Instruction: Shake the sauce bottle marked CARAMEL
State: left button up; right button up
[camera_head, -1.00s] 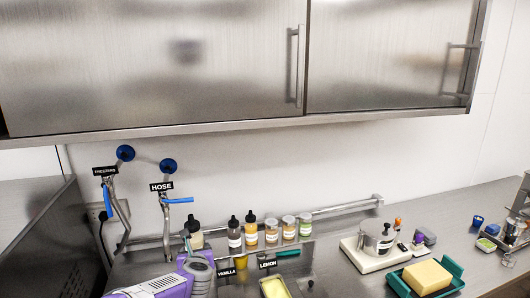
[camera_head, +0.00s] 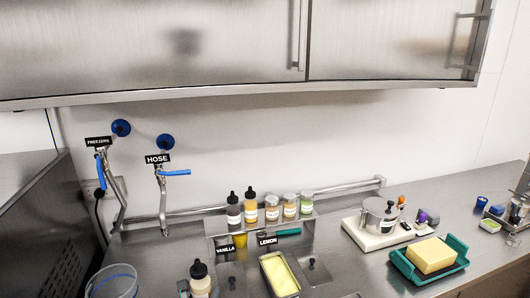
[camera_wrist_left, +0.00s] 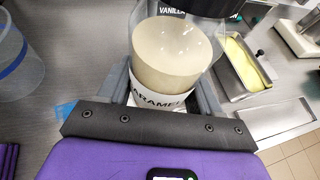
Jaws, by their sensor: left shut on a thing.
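The sauce bottle marked CARAMEL (camera_wrist_left: 165,70) fills the middle of the left wrist view, clear with pale sauce and a white label lettered in black. My left gripper (camera_wrist_left: 162,92) is shut on it, one grey finger on each side. In the head view the bottle (camera_head: 200,282) shows at the bottom edge, roughly upright with its black nozzle cap up, nearer than the back row of jars. The gripper and purple wrist are mostly below that view. My right gripper is not in view.
A clear bucket (camera_head: 112,282) stands left of the bottle. A yellow-filled tub (camera_head: 280,274) is to its right. Two sauce bottles (camera_head: 250,207) and several jars line the wall.

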aim_at(197, 279)
pick_arm(q)
notch_tip(197, 279, up, 8)
jog(key=shift+r, duration=0.15)
jog(key=f, duration=0.4)
jog(key=s+f, duration=0.1)
jog(key=f, duration=0.2)
jog(key=shift+d+f, duration=0.1)
jog(key=shift+w, duration=0.6)
notch_tip(197, 279, up, 7)
jog(key=shift+r, duration=0.1)
jog(key=f, duration=0.2)
jog(key=s+f, duration=0.1)
jog(key=f, duration=0.4)
jog(key=shift+s+f, duration=0.1)
jog(key=shift+s, duration=0.05)
jog(key=shift+w+f, duration=0.3)
jog(key=shift+w, duration=0.55)
jog(key=shift+s+r, duration=0.3)
jog(key=shift+s, duration=0.25)
jog(key=shift+w+f, duration=0.15)
jog(key=shift+w, duration=0.15)
jog(key=shift+s, duration=0.1)
